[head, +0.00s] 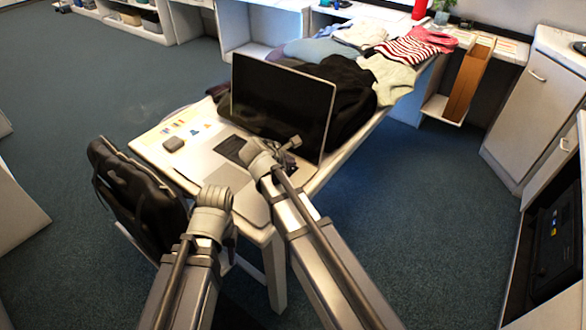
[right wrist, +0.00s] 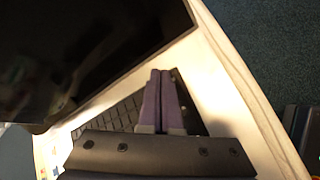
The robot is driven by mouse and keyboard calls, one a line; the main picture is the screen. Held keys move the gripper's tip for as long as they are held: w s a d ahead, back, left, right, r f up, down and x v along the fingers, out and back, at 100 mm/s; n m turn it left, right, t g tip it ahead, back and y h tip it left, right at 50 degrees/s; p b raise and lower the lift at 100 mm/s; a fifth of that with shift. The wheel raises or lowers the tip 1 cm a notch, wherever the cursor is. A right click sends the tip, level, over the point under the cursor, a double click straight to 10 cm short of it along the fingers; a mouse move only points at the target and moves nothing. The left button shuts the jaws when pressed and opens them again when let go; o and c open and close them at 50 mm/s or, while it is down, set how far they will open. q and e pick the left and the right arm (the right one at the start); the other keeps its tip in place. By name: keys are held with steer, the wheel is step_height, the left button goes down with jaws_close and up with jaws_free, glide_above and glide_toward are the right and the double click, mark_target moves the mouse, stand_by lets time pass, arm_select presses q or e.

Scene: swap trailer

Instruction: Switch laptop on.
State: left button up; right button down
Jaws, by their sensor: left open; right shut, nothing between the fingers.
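An open laptop stands on the white table; its black, dark screen (head: 280,105) faces me and shows no picture. Its keyboard (head: 235,150) is partly hidden by my right arm. In the right wrist view the screen (right wrist: 80,50) fills the upper left and some keys (right wrist: 115,112) show below it. My right gripper (head: 288,152) is shut and empty; its purple fingertips (right wrist: 160,85) are over the keyboard's right end, near the screen's base. Whether they touch it I cannot tell. My left gripper (head: 215,198) is open near the laptop's front edge, its fingers mostly hidden by the wrist.
A small grey object (head: 173,144) and papers (head: 190,128) lie left of the laptop. Piled clothes (head: 350,85) lie behind the screen. A black chair (head: 135,195) stands at the table's left front. The floor right of the table (head: 400,200) is clear.

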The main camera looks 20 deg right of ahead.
mark_target(290, 171)
steer(key=shift+f, duration=0.15)
steer(key=shift+f+b, duration=0.3)
steer(key=shift+b, duration=0.1)
steer(key=shift+f+b, duration=0.35)
stand_by(0.6)
steer(key=shift+r, duration=0.2)
steer(key=shift+r+p, duration=0.6)
steer(key=shift+p, duration=0.15)
step_height(290, 171, up, 5)
steer(key=p, duration=0.5)
stand_by(0.3)
